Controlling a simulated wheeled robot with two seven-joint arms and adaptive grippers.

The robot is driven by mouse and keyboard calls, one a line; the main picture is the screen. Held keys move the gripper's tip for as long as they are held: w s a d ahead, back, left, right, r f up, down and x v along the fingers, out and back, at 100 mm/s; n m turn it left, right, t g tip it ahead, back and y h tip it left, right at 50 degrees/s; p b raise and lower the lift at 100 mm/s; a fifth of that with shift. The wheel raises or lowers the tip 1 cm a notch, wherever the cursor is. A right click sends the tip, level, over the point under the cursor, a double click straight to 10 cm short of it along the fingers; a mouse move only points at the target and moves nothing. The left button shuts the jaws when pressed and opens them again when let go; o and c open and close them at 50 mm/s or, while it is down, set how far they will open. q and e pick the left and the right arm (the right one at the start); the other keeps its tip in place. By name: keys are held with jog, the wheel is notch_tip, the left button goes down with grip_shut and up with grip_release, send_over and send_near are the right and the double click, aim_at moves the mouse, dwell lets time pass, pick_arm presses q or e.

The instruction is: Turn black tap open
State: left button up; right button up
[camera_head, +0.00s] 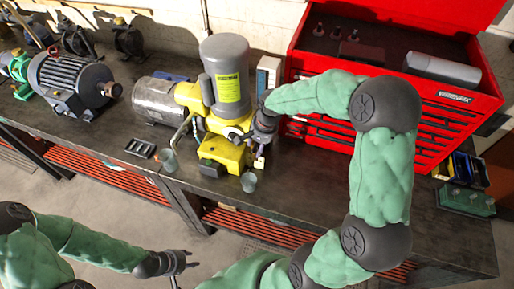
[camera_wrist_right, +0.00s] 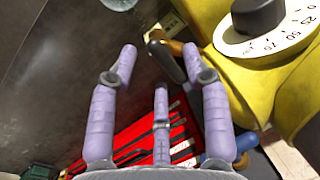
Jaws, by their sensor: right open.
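In the right wrist view, the black tap (camera_wrist_right: 166,58) is a dark lever beside a brass fitting (camera_wrist_right: 180,47) on the yellow machine. My right gripper (camera_wrist_right: 158,62) is open and empty, with its purple fingers spread around the lever's near end; I cannot tell whether any finger touches it. In the head view, my right gripper (camera_head: 261,150) is at the right side of the yellow machine (camera_head: 228,156), and the tap is too small to make out. My left gripper (camera_head: 183,264) is low in the picture, away from the bench, its fingers apart and empty.
A blue tap (camera_wrist_right: 217,158) is by the right finger. A clear cup (camera_head: 249,181) stands below my right gripper, another (camera_head: 168,160) further left. A red tool chest (camera_head: 315,140) is behind my right arm. A motor (camera_head: 72,82) stands on the left bench (camera_head: 110,128).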

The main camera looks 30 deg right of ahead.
notch_tip(320, 180, up, 11)
jog(key=s, duration=0.2)
jog(key=shift+s+d, duration=0.15)
jog(key=shift+d, duration=0.1)
dwell(0.4)
